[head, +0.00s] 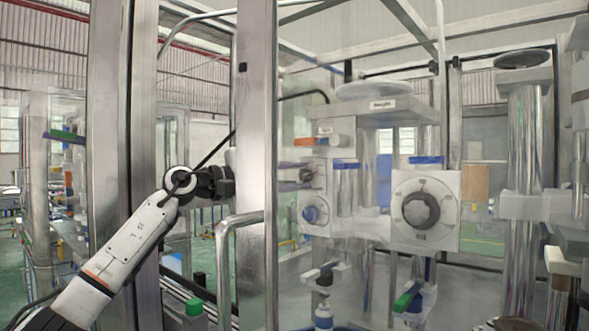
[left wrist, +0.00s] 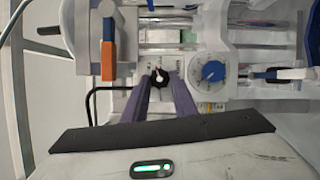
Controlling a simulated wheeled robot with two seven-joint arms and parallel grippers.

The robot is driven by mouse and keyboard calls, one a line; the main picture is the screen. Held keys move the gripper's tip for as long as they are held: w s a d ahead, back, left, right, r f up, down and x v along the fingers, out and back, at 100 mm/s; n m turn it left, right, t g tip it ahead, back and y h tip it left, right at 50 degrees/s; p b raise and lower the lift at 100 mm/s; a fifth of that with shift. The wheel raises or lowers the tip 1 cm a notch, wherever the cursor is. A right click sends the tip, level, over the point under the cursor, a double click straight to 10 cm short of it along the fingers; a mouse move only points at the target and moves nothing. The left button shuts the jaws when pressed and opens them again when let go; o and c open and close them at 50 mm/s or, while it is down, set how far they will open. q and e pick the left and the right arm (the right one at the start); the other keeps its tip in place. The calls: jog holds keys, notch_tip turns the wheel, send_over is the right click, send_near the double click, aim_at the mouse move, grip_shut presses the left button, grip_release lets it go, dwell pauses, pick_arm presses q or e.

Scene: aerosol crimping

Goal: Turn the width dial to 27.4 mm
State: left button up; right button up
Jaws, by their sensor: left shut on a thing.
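My left gripper (head: 301,175) reaches past the metal post to the side of the crimping machine. In the left wrist view its two purple fingers (left wrist: 159,88) are shut on a small black knob (left wrist: 158,77) with a light pointer mark. In the head view this black knob (head: 307,174) is small and partly covered by the fingers. A blue dial (left wrist: 212,71) on a white scaled plate sits beside it, untouched; it also shows in the head view (head: 311,214). A large dark dial (head: 421,211) is on the front. No dial reading is legible. My right gripper is not in view.
A thick metal post (head: 256,120) and a bent rail (head: 222,250) stand close to my left arm. An orange-ended lever (left wrist: 108,60) is left of the fingers in the left wrist view. A green-handled valve (head: 408,297) hangs below the large dial.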

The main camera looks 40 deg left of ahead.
pick_arm(q)
jog(key=shift+r+m+g+y+p, duration=0.1)
jog(key=shift+m+g+y+p, duration=0.15)
jog(key=shift+m, duration=0.6)
jog(key=shift+r+m+g+y+p, duration=0.1)
jog(key=shift+m+g, duration=0.25)
jog(key=shift+m, duration=0.5)
jog(key=o, duration=1)
jog(key=shift+o, duration=0.2)
jog(key=shift+s, duration=0.1)
jog(key=b+v, duration=0.3)
jog(key=v, duration=0.7)
